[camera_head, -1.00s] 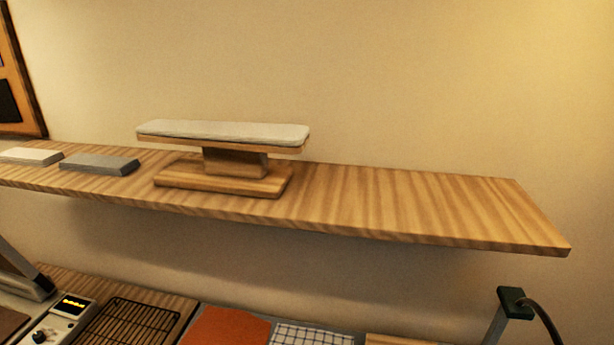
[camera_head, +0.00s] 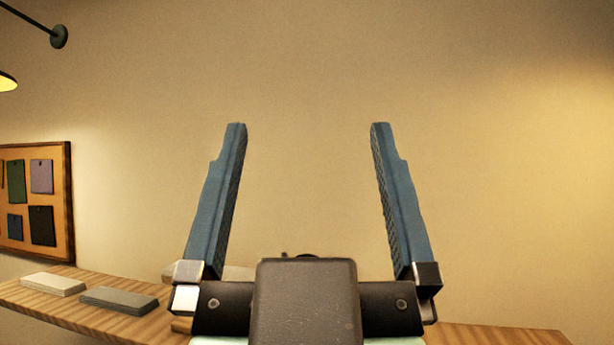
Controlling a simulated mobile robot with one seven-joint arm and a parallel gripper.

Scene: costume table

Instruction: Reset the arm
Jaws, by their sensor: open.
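My gripper (camera_head: 308,130) is in the middle of the head view, with its two blue fingers pointing up and spread wide apart. Nothing is between the fingers; only the plain wall shows there. The gripper's dark body covers the middle of the wooden shelf (camera_head: 490,337). A small part of the padded wooden stand (camera_head: 238,272) shows behind the left finger's base; most of it is hidden.
A pale block (camera_head: 53,284) and a grey block (camera_head: 118,299) lie on the shelf at left. A framed board (camera_head: 67,200) with coloured swatches hangs on the left wall. A lamp (camera_head: 5,81) shows at upper left. The wall around the fingers is clear.

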